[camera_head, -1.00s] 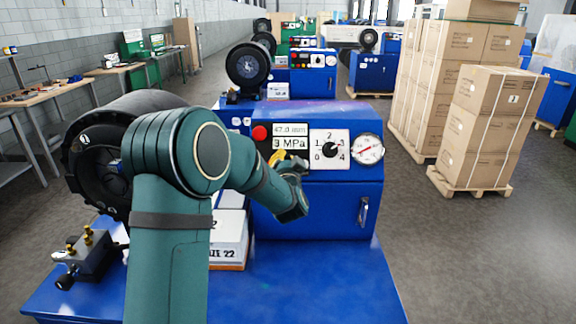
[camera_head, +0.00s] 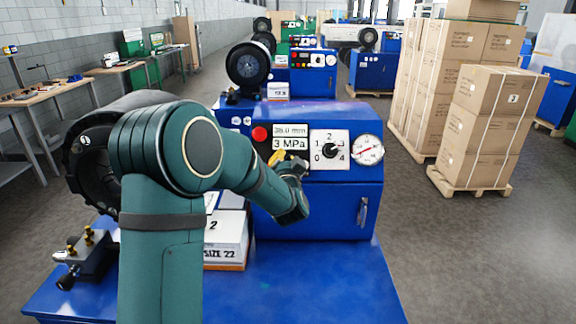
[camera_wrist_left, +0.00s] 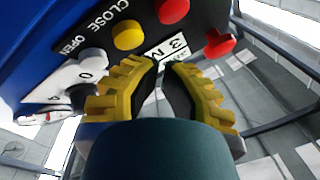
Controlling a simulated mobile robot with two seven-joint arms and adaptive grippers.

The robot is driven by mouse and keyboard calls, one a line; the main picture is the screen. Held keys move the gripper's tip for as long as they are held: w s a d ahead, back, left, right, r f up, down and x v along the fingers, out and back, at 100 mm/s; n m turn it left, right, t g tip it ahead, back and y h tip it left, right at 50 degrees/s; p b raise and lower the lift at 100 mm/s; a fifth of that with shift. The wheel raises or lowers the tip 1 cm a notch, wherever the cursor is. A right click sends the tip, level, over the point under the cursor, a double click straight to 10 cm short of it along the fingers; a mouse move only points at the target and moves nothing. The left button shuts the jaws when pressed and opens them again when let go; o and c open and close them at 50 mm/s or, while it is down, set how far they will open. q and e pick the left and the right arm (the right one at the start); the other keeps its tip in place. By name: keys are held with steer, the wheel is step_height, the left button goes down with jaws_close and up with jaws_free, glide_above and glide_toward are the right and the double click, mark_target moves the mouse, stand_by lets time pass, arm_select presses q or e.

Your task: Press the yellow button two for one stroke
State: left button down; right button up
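The near blue machine's control panel (camera_head: 265,140) faces me. In the left wrist view, a yellow button (camera_wrist_left: 127,35) sits beside the word CLOSE, and a white button (camera_wrist_left: 93,60) is near OPEN. My left gripper (camera_head: 279,160) is at the panel, just below the display (camera_head: 289,136), and hides the buttons there in the head view. In the left wrist view its yellow fingers (camera_wrist_left: 164,66) point at the panel, their tips close together, lower right of the yellow button. Contact with the button cannot be told. My right gripper is not in view.
The panel also has a red button (camera_head: 260,134), a dial (camera_head: 330,149) and a gauge (camera_head: 367,150). A SIZE 22 box (camera_head: 226,250) stands on the blue table (camera_head: 318,285). Stacked cartons (camera_head: 487,120) stand on a pallet at right, with open floor before them.

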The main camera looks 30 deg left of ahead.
arm_select(q)
steer(key=s+d+r, duration=0.1)
steer(key=s+d+r+p, duration=0.1)
steer(key=s, duration=0.1)
steer(key=shift+s+r, duration=0.2)
steer(key=shift+r, duration=0.15)
stand_by(0.8)
